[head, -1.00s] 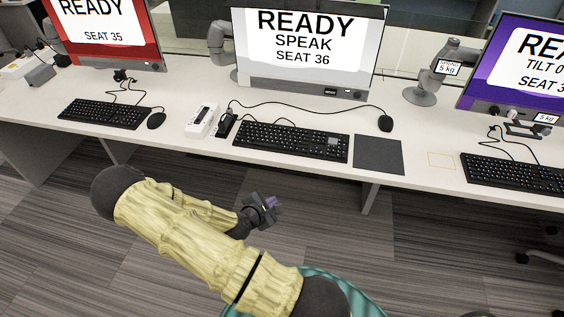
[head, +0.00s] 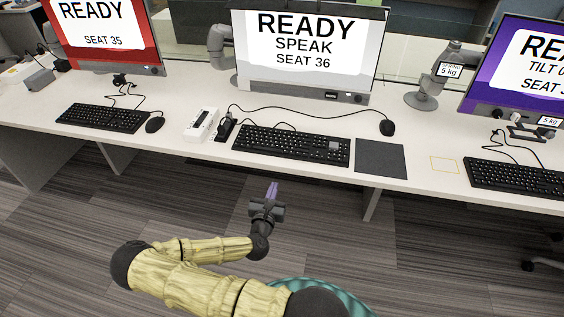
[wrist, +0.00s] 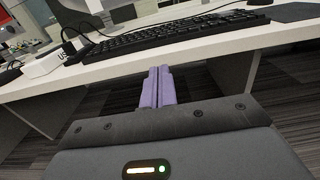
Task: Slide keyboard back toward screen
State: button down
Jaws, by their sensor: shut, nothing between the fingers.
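The black keyboard (head: 291,145) at seat 36 lies near the front edge of the white desk, in front of the white screen (head: 306,50) marked READY SPEAK SEAT 36. The keyboard also crosses the top of the wrist view (wrist: 165,36). My gripper (head: 272,188) is in front of the desk and apart from the keyboard. Its purple fingers (wrist: 158,84) are shut together and empty, pointing toward the desk edge. In the wrist view the fingertips appear just below the desk's front edge.
A black mouse (head: 387,127) with a cable lies right of the keyboard, and a dark pad (head: 380,158) beside it. A white box (head: 201,124) and a small black device (head: 224,129) stand to its left. Other keyboards lie left (head: 103,117) and right (head: 520,178).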

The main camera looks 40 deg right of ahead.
aim_at(283, 156)
jog(key=p+x, duration=0.2)
jog(key=x, duration=1.1)
jog(key=shift+w+d, duration=0.1)
jog(key=shift+w, duration=0.05)
